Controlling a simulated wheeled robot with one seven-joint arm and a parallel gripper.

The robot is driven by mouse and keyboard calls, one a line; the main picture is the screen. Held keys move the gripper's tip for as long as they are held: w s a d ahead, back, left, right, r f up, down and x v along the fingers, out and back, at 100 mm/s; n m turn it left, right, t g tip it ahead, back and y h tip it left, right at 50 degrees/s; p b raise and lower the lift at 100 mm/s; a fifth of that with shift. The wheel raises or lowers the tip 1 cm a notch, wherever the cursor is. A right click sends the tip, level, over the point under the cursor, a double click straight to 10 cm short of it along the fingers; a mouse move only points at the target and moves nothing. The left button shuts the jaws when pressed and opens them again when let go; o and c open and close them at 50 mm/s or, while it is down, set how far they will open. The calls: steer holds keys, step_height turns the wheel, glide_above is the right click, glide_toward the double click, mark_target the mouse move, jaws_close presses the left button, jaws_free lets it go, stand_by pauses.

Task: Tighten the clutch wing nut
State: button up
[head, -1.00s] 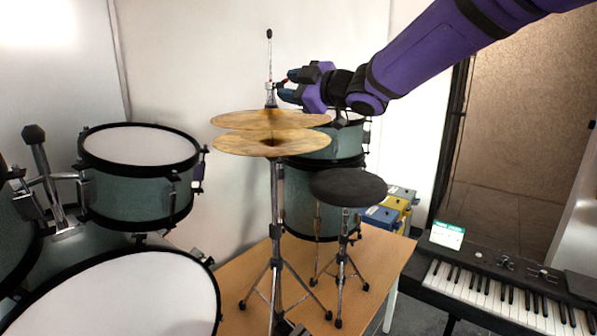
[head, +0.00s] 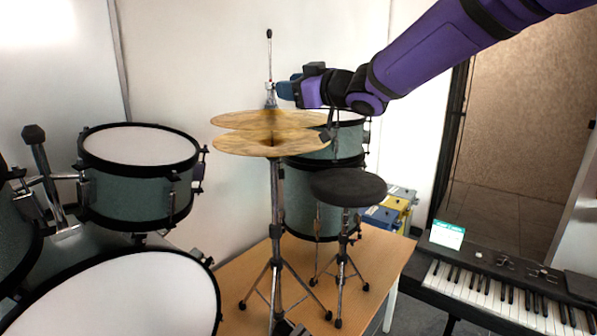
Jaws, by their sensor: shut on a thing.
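The hi-hat stand (head: 277,210) stands on the wooden table with its two golden cymbals (head: 268,143) one above the other. Its thin rod rises above them and carries the small metal clutch (head: 270,100). My gripper (head: 279,90) reaches in from the right at the clutch's height, above the top cymbal. Its blue fingers are shut at the rod side. The wing nut lies between or behind the fingers and I cannot make it out, nor how far it is turned.
A round black stool seat (head: 347,188) and green drums (head: 325,195) stand close behind and right of the cymbals. More drums (head: 140,146) fill the left. A keyboard (head: 500,290) is at the lower right. The wooden table (head: 248,285) has bare patches.

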stand_by(0.3)
steer(key=shift+m, duration=1.1)
steer(key=o, duration=1)
steer(key=shift+v, duration=3)
